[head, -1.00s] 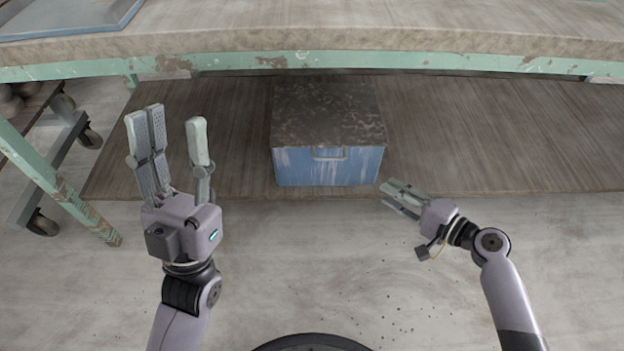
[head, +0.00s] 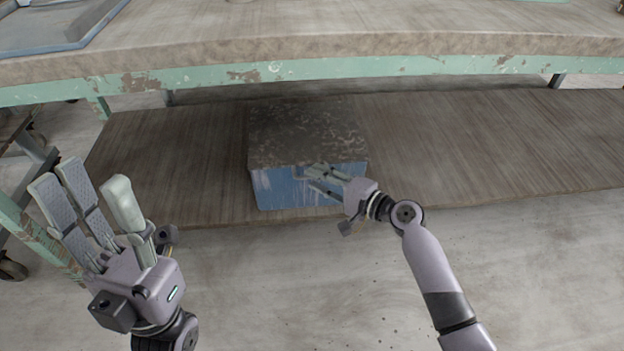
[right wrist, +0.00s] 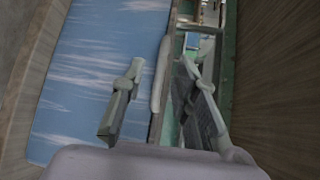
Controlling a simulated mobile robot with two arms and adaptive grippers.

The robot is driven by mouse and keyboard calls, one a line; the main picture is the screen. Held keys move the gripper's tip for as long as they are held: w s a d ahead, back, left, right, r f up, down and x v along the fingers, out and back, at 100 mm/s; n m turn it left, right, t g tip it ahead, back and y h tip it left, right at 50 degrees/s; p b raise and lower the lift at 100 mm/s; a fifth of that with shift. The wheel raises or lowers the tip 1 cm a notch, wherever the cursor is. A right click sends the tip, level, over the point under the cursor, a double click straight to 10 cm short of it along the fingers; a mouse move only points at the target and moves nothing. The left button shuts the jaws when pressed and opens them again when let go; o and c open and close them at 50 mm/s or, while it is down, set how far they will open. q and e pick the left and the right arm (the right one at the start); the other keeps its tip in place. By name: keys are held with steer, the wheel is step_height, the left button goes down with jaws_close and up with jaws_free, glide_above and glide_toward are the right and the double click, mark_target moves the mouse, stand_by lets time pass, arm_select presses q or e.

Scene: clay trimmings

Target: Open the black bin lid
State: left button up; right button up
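The bin (head: 285,190) is a box with a blue front and a dark, worn, speckled lid (head: 300,130). It stands on the lower shelf, and its lid is down. My right gripper (head: 312,178) is at the upper front of the bin, just below the lid's front edge, and covers the handle area there. In the right wrist view its fingers (right wrist: 160,100) are spread, with a pale bar (right wrist: 160,75), likely the handle, between them. I cannot tell whether they touch it. The blue front (right wrist: 85,85) fills the left of that view. My left gripper (head: 88,188) is open and empty, left of the bin.
A worktop (head: 330,28) with a green frame rail (head: 400,66) overhangs the wooden lower shelf (head: 460,140). The shelf is clear on both sides of the bin. A green table leg (head: 40,235) stands behind my left gripper. The floor in front is open.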

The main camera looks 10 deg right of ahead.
steer(key=shift+x, duration=1.2)
steer(key=shift+c, duration=0.4)
jaws_close()
